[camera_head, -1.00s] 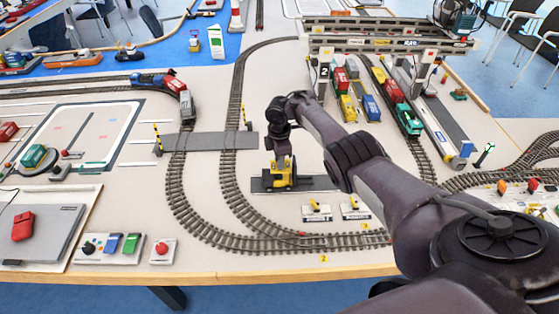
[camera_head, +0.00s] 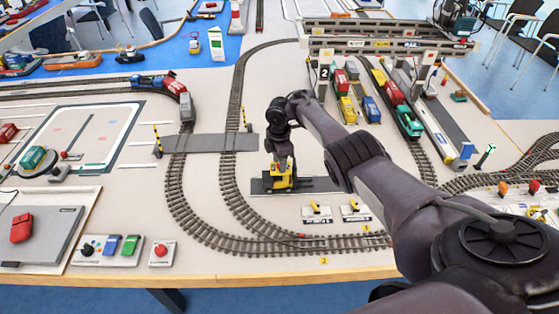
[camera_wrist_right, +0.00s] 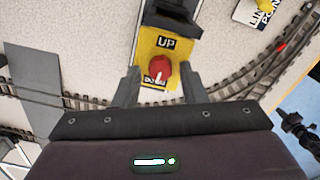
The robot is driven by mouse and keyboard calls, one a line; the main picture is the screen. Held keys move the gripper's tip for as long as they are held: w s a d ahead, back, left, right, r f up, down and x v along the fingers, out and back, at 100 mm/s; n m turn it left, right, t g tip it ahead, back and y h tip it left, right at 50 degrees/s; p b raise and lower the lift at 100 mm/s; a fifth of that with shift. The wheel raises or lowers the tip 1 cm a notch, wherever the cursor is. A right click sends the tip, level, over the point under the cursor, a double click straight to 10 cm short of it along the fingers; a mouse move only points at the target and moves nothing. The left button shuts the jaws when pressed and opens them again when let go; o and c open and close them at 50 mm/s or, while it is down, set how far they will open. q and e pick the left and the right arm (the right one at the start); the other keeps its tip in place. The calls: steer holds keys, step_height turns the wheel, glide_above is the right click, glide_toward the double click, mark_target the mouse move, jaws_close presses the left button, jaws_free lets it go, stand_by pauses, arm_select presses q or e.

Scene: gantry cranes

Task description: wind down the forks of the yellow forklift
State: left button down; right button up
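The yellow forklift (camera_head: 279,181) stands on a dark grey strip beside the curved track in the head view, partly hidden under my right gripper (camera_head: 281,162). In the right wrist view, its yellow panel (camera_wrist_right: 150,45) reads "UP", with a second label partly covered by a red knob (camera_wrist_right: 161,71). My right gripper (camera_wrist_right: 161,72) is open. Its two fingers are on either side of the knob, with gaps showing between them and it. The forks cannot be made out clearly. My left gripper is not in view.
Rails (camera_head: 190,205) curve around the forklift. Two small white plates with yellow parts (camera_head: 317,214) lie in front of it. A gantry crane (camera_head: 385,45) spans coloured wagons behind, to the right. A grey crossing strip (camera_head: 205,142) lies to the left.

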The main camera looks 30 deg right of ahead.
steer(key=shift+o, duration=0.3)
step_height(320, 180, up, 6)
steer(key=shift+r+p, duration=0.25)
steer(key=shift+p, duration=0.4)
steer(key=shift+r, duration=0.6)
